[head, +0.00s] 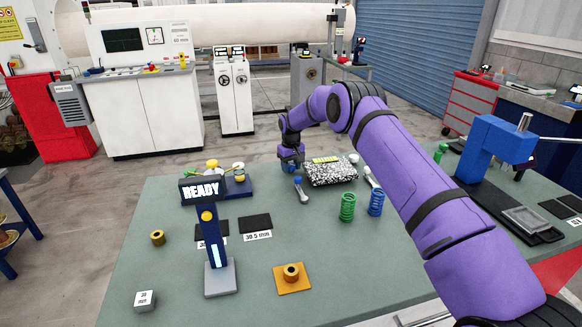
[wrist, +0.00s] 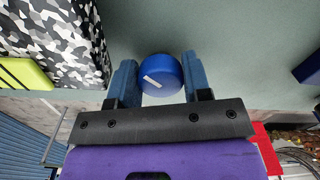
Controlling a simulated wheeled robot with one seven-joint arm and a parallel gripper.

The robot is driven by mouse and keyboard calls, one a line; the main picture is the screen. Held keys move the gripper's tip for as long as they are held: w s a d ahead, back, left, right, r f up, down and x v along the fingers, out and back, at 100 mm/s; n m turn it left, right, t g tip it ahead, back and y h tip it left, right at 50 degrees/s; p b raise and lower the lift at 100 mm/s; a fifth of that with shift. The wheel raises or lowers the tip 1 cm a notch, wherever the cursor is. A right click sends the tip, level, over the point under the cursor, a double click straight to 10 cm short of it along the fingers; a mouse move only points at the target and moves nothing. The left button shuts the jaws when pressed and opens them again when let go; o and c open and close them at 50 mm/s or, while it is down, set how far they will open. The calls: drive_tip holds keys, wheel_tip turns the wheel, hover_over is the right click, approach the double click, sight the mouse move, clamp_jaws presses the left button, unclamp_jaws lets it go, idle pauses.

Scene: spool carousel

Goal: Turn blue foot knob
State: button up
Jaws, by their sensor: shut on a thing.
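The blue foot knob (wrist: 161,70) is a round blue cap with a short white line across it, seen from above in the wrist view. In the head view my gripper (head: 290,164) is at the far edge of the green table (head: 170,275), and I cannot make out the knob there.
A black-and-white patterned box (head: 331,174) with a yellow-green block (head: 325,160) on top stands close to the right of my gripper. A blue-topped grey piece (head: 302,190) stands just in front. Green (head: 347,207) and blue (head: 376,203) springs stand further right. A READY sign (head: 201,191) stands left.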

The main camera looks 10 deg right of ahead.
sight(291, 165)
drive_tip(key=o, duration=0.6)
wheel_tip(291, 165, up, 11)
drive_tip(key=shift+f, duration=0.1)
idle(0.4)
